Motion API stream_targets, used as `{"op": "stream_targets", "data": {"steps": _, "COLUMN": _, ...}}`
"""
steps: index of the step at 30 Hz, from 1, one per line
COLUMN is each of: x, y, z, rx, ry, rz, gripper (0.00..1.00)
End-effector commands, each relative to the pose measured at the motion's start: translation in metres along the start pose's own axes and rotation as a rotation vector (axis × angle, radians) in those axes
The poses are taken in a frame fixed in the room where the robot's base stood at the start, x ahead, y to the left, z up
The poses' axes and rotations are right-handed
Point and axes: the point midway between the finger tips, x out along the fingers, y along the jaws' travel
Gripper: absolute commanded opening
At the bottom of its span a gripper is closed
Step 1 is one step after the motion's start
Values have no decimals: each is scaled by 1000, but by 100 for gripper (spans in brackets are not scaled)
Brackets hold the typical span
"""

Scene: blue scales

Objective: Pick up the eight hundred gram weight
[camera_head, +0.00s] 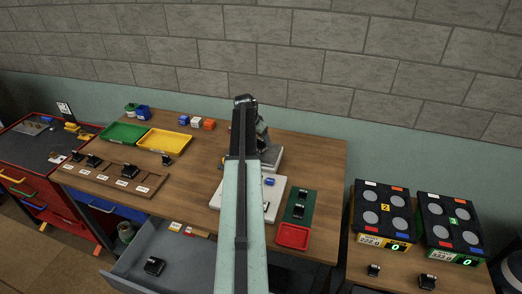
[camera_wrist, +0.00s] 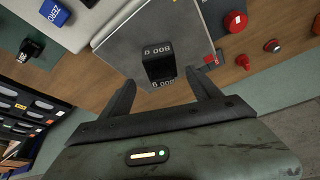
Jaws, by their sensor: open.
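The eight hundred gram weight is a black block (camera_wrist: 158,66) with white "800 g" labels in the wrist view. It stands on a grey metal plate (camera_wrist: 120,50). My gripper (camera_wrist: 160,78) is open, with one finger on each side of the weight's near end. The weight looks to be just ahead of and partly between the fingertips; I cannot tell whether they touch it. In the head view my arm hides the weight and most of the gripper, and part of the grey plate (camera_head: 272,158) shows beside the arm.
A blue "ZERO" block (camera_wrist: 55,12) and another black weight (camera_wrist: 30,48) lie left in the wrist view. Red knobs (camera_wrist: 235,21) stand right. The head view shows a green tray (camera_head: 124,134), yellow tray (camera_head: 165,141), red tray (camera_head: 292,237) and an open drawer (camera_head: 190,266).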

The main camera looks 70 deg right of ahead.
Motion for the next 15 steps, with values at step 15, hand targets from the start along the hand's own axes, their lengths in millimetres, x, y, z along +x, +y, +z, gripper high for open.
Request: {"op": "stream_targets", "data": {"steps": 15, "x": 50, "y": -3, "z": -3, "rx": 0, "ry": 0, "rz": 0, "gripper": 72}}
